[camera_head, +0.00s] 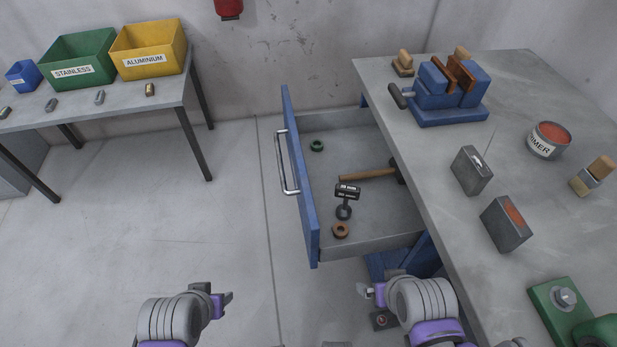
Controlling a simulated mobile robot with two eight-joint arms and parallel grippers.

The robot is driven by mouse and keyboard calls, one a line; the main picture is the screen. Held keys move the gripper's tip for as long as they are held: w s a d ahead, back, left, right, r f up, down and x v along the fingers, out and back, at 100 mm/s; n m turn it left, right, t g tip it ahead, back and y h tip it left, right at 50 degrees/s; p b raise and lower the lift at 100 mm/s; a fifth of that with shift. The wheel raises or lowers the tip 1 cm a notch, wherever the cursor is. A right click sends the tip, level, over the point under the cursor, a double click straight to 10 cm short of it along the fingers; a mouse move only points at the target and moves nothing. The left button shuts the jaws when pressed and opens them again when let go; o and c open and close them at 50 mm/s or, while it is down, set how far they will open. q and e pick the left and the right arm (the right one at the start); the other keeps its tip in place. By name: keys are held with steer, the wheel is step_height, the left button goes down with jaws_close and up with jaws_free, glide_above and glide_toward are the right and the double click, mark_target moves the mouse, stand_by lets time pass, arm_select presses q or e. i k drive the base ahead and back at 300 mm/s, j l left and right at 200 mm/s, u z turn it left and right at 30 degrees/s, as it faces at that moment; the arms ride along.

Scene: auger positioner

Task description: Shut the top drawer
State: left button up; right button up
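The top drawer is pulled out to the left from under the grey workbench. Its blue front panel (299,175) stands upright and carries a metal bar handle (285,162). Inside the drawer lie a wooden-handled hammer (368,175), a green ring (317,146), an orange ring (340,230) and a small dark tool (345,200). My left gripper (228,301) is on the near side, left of the drawer, touching nothing. My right gripper (362,290) is below the drawer's near end, close to the bench's edge. The fingers of both are small and seen edge-on.
The workbench (430,190) holds a blue vise (447,90), a tin (548,140), metal blocks (471,170) and a green device (560,308). A table (120,103) with bins (150,50) stands at the back left. The floor (170,230) left of the drawer is clear.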

mark_target(386, 216)
steer(key=j+z, duration=0.3)
steer(key=j, duration=0.15)
steer(key=i+j+z, duration=0.1)
steer(key=z, duration=0.2)
steer(key=j+z, duration=0.3)
steer(key=i+j, duration=0.05)
steer(key=j, duration=0.05)
